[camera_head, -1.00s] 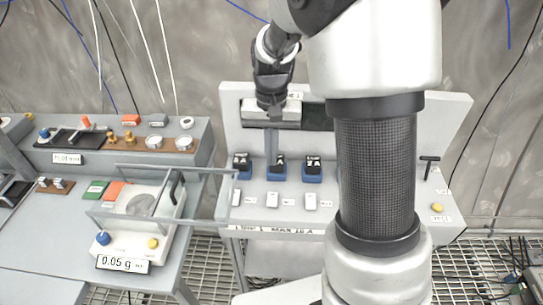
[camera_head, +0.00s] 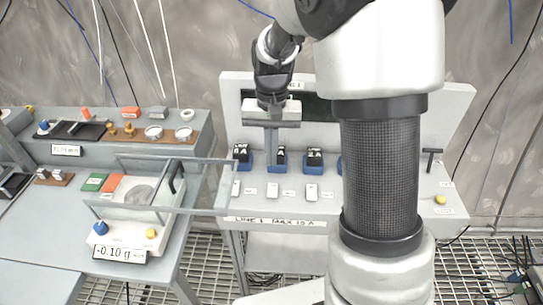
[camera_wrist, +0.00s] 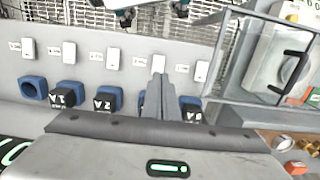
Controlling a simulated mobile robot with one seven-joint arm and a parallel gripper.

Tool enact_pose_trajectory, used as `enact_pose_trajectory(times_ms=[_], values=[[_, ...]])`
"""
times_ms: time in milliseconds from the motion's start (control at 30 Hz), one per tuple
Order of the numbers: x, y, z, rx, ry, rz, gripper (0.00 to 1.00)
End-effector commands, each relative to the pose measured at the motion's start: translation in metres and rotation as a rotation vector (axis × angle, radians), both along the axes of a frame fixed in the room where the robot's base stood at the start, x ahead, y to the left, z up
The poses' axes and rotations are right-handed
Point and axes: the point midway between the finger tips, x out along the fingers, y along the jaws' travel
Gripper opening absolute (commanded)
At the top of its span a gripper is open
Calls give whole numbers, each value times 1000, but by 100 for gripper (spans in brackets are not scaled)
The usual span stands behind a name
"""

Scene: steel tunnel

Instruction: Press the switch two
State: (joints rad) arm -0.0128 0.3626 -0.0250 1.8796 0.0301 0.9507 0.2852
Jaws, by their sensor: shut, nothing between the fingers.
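A row of small white switches runs along the grey sloping panel (camera_head: 255,207). In the head view I see the left switch (camera_head: 236,188), a middle switch (camera_head: 272,190) and another (camera_head: 311,192); my arm hides the rest. Their labels are too small to read, so I cannot tell which is two. My gripper (camera_head: 271,151) is shut and empty, pointing down over the panel behind the middle switch. In the wrist view, its fingertips (camera_wrist: 159,80) overlap the area just in front of that switch (camera_wrist: 158,62). I cannot tell whether they touch.
Blue sockets with black blocks (camera_head: 314,158) stand behind the switches; an empty blue socket (camera_wrist: 33,88) shows in the wrist view. A black T-handle (camera_head: 431,158) and yellow button (camera_head: 440,199) are at right. A glass-sided balance (camera_head: 125,215) stands close at left.

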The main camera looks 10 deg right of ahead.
Motion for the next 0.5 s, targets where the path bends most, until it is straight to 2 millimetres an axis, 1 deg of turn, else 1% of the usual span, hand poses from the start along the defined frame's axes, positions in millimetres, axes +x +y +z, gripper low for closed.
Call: enact_pose_trajectory(times_ms=[33,100,300,400,500], values=[[-1,0,-13,0,4,0,0],[-3,0,-29,1,5,0,0],[-5,1,-70,1,5,0,0],[-5,1,-86,0,3,0,0],[-5,2,-98,1,2,0,0]])
